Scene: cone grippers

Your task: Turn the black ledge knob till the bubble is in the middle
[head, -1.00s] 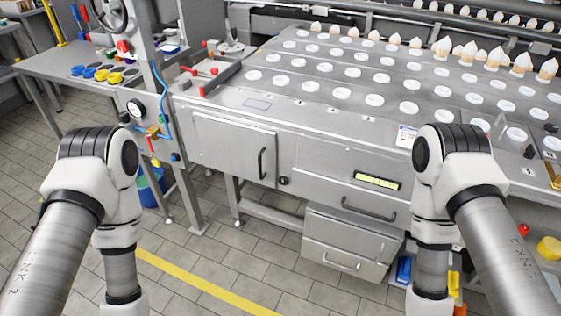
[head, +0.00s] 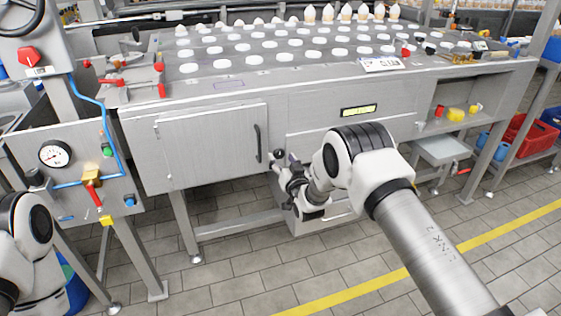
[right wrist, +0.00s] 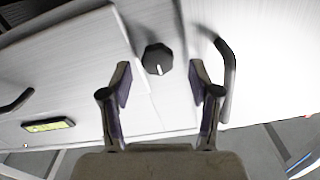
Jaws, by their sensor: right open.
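The black knob (right wrist: 157,59) sits on the ledge's grey front, with a white pointer mark facing down in the right wrist view. My right gripper (right wrist: 160,82) is open, its two fingers apart on either side below the knob, with no visible contact. In the head view my right gripper (head: 286,168) is at the cabinet front beside the door handle and largely hides the knob area. The yellow-green level window (head: 359,110) is to its upper right and also shows in the right wrist view (right wrist: 47,123). The bubble is too small to make out. My left gripper is out of view.
The black door handle (head: 257,143) is close to the right gripper, and shows beside the knob in the right wrist view (right wrist: 226,78). A gauge panel (head: 72,172) with valves stands at left. White round pieces cover the worktop (head: 250,84). The tiled floor in front is open.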

